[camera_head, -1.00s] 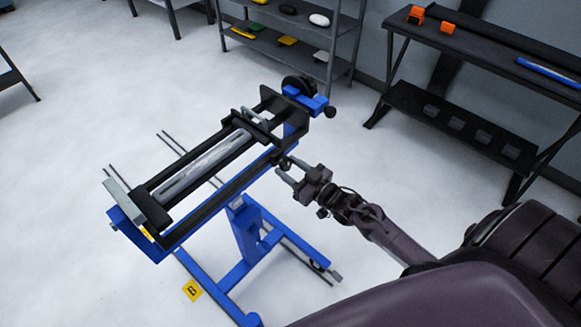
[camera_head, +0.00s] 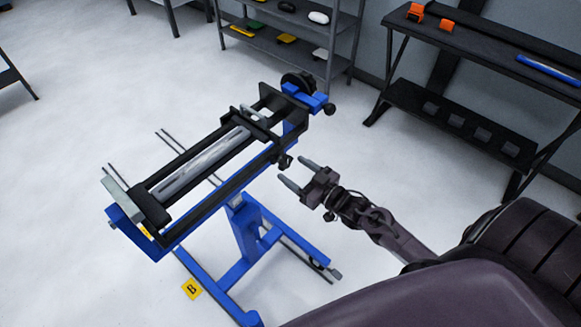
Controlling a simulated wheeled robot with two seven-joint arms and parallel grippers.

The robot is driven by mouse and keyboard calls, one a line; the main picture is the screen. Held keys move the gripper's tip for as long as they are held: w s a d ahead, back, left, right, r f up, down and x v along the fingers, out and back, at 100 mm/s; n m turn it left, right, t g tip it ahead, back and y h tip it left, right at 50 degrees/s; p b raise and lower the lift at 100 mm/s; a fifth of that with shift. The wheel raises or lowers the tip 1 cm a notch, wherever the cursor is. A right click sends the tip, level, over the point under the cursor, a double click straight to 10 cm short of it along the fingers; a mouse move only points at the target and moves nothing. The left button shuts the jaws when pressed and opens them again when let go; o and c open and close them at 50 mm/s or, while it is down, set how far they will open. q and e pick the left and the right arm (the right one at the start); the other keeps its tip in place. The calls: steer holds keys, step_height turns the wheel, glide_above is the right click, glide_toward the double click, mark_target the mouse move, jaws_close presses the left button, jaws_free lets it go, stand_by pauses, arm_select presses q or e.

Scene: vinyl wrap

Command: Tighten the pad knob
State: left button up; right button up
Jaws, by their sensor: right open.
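The blue and black wrap stand (camera_head: 245,228) is left of centre, with a silvery roll (camera_head: 203,162) lying in its black frame. A small black knob (camera_head: 285,161) sticks out from the near right side of the frame; I take it for the pad knob. My right gripper (camera_head: 291,170) is open and empty, its two fingers pointing at this knob. The fingertips are just short of the knob, with a small gap showing. My left gripper is not in view.
Another black ball knob (camera_head: 330,109) sits on a blue bracket at the stand's far end. A grey shelf (camera_head: 290,48) stands behind, and a dark bench (camera_head: 470,50) at the back right. The floor around the stand is clear, apart from a yellow marker (camera_head: 191,289).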

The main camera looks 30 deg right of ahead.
steer(key=v, duration=0.5)
steer(key=shift+s+d+b, duration=0.1)
steer(key=shift+s+b, duration=0.1)
steer(key=shift+b, duration=0.1)
steer(key=s+d+f+m+g+h, duration=0.1)
steer(key=s+f+g+h, duration=0.3)
steer(key=f, duration=0.9)
steer(key=s+f+m+g+h, duration=0.15)
steer(key=s+f, duration=0.45)
steer(key=f, duration=0.7)
steer(key=s+a+f+g, duration=0.2)
steer(key=s+f, duration=0.3)
steer(key=s, duration=0.3)
steer(key=s+a+f+n+g, duration=0.1)
steer(key=s+a+f+g, duration=0.2)
steer(key=s+f+g, duration=0.2)
steer(key=s+a+f+g, duration=0.2)
steer(key=s+f, duration=0.5)
steer(key=s, duration=0.5)
steer(key=shift+a+g, duration=0.3)
steer(key=shift+g, duration=0.45)
